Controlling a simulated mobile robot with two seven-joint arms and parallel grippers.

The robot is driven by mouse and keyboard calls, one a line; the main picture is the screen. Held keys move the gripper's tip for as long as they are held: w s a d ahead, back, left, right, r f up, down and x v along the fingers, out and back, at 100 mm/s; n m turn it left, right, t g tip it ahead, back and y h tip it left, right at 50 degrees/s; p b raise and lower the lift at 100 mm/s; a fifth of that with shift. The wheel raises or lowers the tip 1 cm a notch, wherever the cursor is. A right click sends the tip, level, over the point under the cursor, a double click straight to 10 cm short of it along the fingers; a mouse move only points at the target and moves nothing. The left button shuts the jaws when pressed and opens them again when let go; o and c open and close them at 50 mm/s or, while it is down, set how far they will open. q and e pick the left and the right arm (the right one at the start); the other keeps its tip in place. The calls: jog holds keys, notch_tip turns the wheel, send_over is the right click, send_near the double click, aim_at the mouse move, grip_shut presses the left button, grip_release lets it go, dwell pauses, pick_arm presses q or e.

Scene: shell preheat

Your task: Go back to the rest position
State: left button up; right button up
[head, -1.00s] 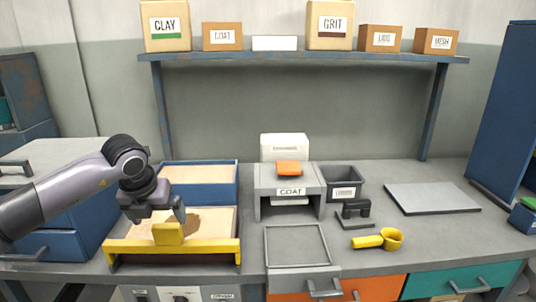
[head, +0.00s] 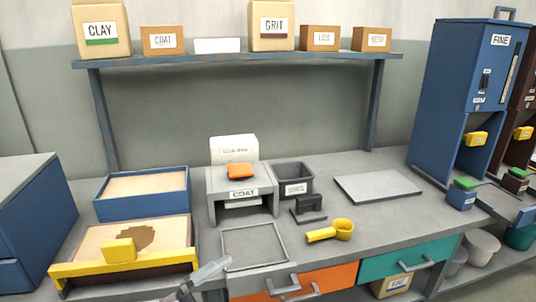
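Nothing is holding the block. A brown patch (head: 135,238) shows on the pale sand behind it.
A blue bin (head: 142,208), the COAT stand (head: 243,194), a dark bin (head: 292,181), a yellow scoop (head: 331,231) and a grey slab (head: 378,187) stand on the bench. Blue FINE dispenser (head: 478,65) stands right. An orange drawer (head: 333,278) and teal drawer (head: 407,258) front the bench.

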pick_arm(q)
jog(key=s+a+f+n+t+y, duration=0.35)
jog(key=a+f+n+y, duration=0.65)
jog(key=n, duration=0.4)
jog(key=s+a+f+n+g+y, duration=0.2)
jog(key=s+f+n, duration=0.1)
jog(key=s+f, duration=0.2)
jog(key=s+a+f+n+g+y+p, duration=0.1)
jog(key=s+f+n+g+y, duration=0.1)
jog(key=s+f, duration=0.4)
jog(key=shift+s+a+f+n+g, duration=0.2)
jog(key=shift+a+f+n+g, duration=0.2)
jog(key=shift+n, duration=0.2)
